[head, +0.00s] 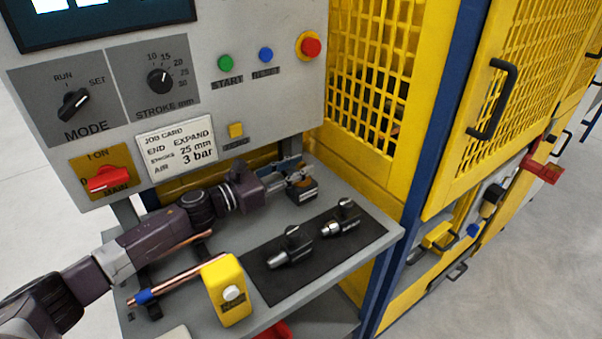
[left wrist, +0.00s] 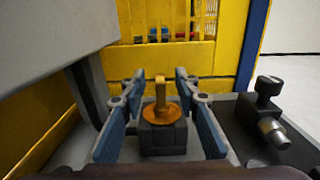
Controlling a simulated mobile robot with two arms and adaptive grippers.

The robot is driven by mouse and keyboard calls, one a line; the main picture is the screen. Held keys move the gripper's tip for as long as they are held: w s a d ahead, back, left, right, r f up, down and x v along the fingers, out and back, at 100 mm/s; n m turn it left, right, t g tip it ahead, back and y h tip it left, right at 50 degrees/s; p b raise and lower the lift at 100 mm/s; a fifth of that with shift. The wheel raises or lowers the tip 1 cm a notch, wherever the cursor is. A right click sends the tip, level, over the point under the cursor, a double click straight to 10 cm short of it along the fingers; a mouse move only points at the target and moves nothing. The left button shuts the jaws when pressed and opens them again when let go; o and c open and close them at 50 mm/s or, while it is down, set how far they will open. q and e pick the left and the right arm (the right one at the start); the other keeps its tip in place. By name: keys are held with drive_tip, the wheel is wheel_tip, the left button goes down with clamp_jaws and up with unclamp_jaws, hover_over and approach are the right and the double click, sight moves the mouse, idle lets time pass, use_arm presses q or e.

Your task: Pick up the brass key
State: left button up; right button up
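The brass key (left wrist: 160,106) stands upright in a dark block (left wrist: 163,137) on the grey shelf, with its round base and stem showing in the left wrist view. In the head view the key (head: 301,180) is small and partly covered by my left gripper (head: 290,173). My left gripper also shows in the left wrist view (left wrist: 160,115), its blue finger pads apart, one on each side of the key and block. I see a gap between the pads and the key. My right gripper is not in view.
A black mat (head: 268,277) with two dark fittings lies right of the block. A copper tube (head: 180,278), a yellow box (head: 227,289) and the control panel (head: 228,110) are close to my left arm. A yellow mesh guard (head: 375,75) stands behind the shelf.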

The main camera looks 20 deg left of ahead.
use_arm(q)
drive_tip(key=shift+w+d, duration=0.4)
drive_tip(key=shift+w, duration=0.1)
drive_tip(key=shift+c, duration=0.8)
drive_tip(key=shift+f, duration=0.1)
clamp_jaws()
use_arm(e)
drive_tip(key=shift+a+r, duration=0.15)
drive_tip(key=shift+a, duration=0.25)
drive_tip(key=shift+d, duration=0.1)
